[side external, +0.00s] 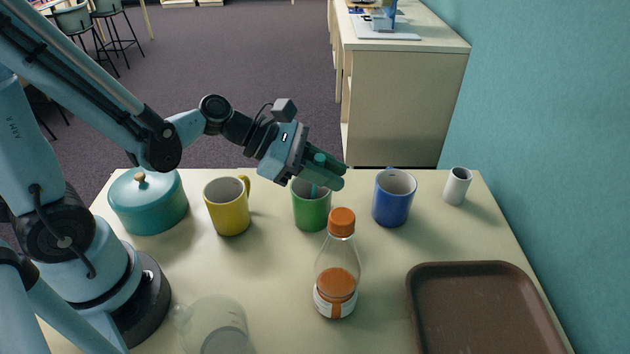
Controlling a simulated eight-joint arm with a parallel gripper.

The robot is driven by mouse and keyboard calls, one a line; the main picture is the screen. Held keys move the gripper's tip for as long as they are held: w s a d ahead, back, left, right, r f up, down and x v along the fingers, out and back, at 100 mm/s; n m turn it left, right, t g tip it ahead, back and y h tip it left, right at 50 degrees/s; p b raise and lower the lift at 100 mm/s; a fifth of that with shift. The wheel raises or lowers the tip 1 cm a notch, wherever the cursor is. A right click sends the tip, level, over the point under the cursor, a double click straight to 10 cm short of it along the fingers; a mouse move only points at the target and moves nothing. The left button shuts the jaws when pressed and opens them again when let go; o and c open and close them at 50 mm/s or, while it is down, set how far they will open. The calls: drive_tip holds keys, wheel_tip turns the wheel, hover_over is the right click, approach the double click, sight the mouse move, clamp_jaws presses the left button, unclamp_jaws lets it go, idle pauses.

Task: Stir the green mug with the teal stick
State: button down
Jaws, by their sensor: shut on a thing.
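The green mug (311,212) stands upright on the table between a yellow mug and a blue mug. My gripper (328,172) is over the mug's rim, reaching in from the upper left. It is shut on the teal stick (314,189), which runs down from the fingers into the mug's opening. The stick's lower end is hidden inside the mug. The fingers cover part of the mug's rim.
A yellow mug (227,212) and teal lidded pot (148,205) stand left. A blue mug (393,200) and white cup (457,187) stand right. An orange-capped bottle (338,262), a clear glass vessel (215,325) and a brown tray (480,310) are nearer the camera.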

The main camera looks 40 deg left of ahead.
drive_tip(key=shift+r, duration=0.1)
wheel_tip(320, 180, up, 8)
drive_tip(key=d, duration=0.1)
drive_tip(key=shift+s+d+r, duration=0.2)
drive_tip(key=shift+d+r, duration=0.05)
drive_tip(key=shift+d, duration=0.1)
idle(0.7)
idle(0.8)
